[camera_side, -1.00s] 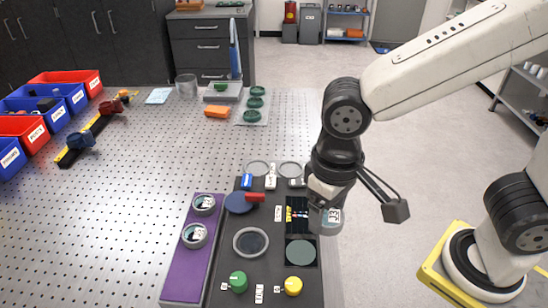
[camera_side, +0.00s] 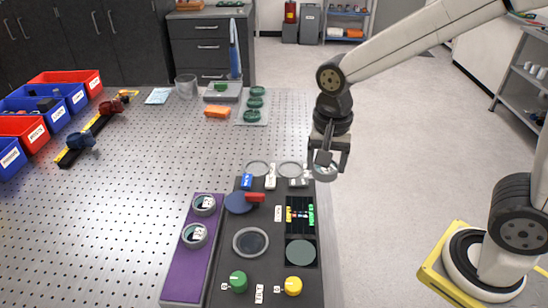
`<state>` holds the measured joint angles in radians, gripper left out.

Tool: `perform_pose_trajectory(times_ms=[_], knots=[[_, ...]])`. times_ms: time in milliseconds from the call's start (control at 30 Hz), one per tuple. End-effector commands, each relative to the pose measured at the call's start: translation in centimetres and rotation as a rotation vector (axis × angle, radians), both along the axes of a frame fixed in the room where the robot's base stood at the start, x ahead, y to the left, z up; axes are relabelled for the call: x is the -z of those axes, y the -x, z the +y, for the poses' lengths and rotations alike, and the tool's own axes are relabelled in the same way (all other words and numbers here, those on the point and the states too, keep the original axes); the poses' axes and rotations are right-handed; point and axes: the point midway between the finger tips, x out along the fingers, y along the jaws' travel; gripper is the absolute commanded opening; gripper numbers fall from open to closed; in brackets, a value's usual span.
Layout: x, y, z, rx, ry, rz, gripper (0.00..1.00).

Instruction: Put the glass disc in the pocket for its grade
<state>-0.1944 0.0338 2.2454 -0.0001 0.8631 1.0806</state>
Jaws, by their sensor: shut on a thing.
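My gripper (camera_side: 325,163) points down at the right edge of the dark instrument panel (camera_side: 268,272), near its back end. It is shut on a clear glass disc with a pale rim (camera_side: 325,174), partly covered by the fingers. Two round grey-rimmed places, the left (camera_side: 257,169) and the right (camera_side: 290,169), lie at the panel's back edge, left of my gripper. Blue (camera_side: 247,181), white (camera_side: 270,183) and grey (camera_side: 298,183) tags stand in front of them; their lettering is too small to read. Two more ringed discs, back (camera_side: 204,205) and front (camera_side: 194,235), sit on the purple tray (camera_side: 183,275).
The panel carries a dark round window (camera_side: 250,243), a greenish round plate (camera_side: 300,252), a coloured-bar display (camera_side: 299,215), a red-handled blue disc (camera_side: 238,203), and green (camera_side: 238,281) and yellow (camera_side: 293,285) knobs. The perforated bench (camera_side: 120,200) is mostly clear.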

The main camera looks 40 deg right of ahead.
Motion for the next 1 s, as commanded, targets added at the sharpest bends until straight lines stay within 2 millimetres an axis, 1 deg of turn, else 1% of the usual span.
perform_pose_trajectory(times_ms=[33,200,300,400,567,767,867,1000], knots=[[0.2,-0.5,-1.1,0.071,0.0,0.0,0.13],[0.7,-1.7,-4.2,0.282,0.0,0.0,0.13],[1.0,-2.2,-5.7,0.376,0.0,-0.001,0.13],[1.1,-2.4,-6.6,0.44,0.0,-0.001,0.13],[1.3,-2.6,-7.4,0.488,0.0,-0.001,0.13],[1.3,-2.7,-7.4,0.491,0.0,-0.001,0.13],[1.5,-3.0,-7.4,0.49,0.0,0.0,0.13],[2.0,-4.1,-7.4,0.489,0.001,0.001,0.13]])
